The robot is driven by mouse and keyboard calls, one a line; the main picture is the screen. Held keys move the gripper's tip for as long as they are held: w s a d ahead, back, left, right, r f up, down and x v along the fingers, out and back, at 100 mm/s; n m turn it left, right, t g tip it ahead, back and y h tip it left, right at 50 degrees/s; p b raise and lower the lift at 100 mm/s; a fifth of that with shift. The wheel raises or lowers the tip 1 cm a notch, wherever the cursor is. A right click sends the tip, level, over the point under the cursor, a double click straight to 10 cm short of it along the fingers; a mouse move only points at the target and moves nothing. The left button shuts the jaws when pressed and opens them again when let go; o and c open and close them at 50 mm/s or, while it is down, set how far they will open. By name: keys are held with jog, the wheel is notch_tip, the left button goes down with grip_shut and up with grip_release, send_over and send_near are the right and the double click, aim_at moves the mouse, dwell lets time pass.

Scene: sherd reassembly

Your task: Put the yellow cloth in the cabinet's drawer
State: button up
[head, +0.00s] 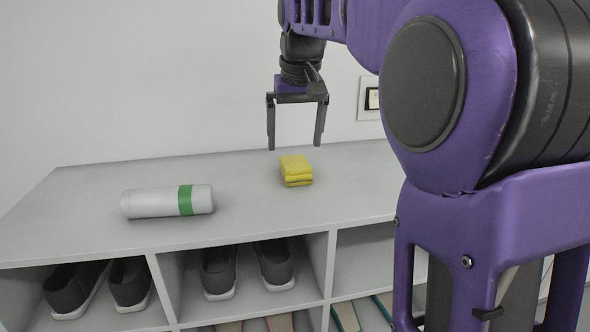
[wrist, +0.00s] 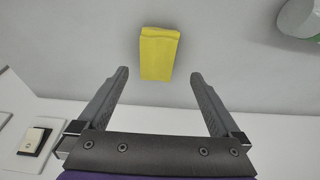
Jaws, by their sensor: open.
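The folded yellow cloth (head: 296,170) lies on the white top of the cabinet (head: 235,215), toward the back. It also shows in the wrist view (wrist: 159,53), top centre, just beyond the fingertips. My gripper (head: 295,148) is open and empty, pointing down above the cabinet top at the cloth. In the wrist view my gripper (wrist: 158,72) has its fingers wide apart, one to each side of the cloth's line, not touching it. No drawer can be made out in either view. My arm hides the right part of the cabinet.
A white bottle with a green band (head: 167,201) lies on its side at the left of the top. Open compartments below hold dark shoes (head: 218,272) and books (head: 345,316). A wall switch (head: 371,98) is behind. The top around the cloth is clear.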

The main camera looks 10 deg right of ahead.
aim_at(295, 162)
jog(key=shift+d+x, duration=0.2)
jog(key=shift+x, duration=2.55)
jog(key=shift+f, duration=0.25)
jog(key=c, duration=1.5)
jog(key=shift+o, duration=0.2)
jog(key=shift+r, duration=0.15)
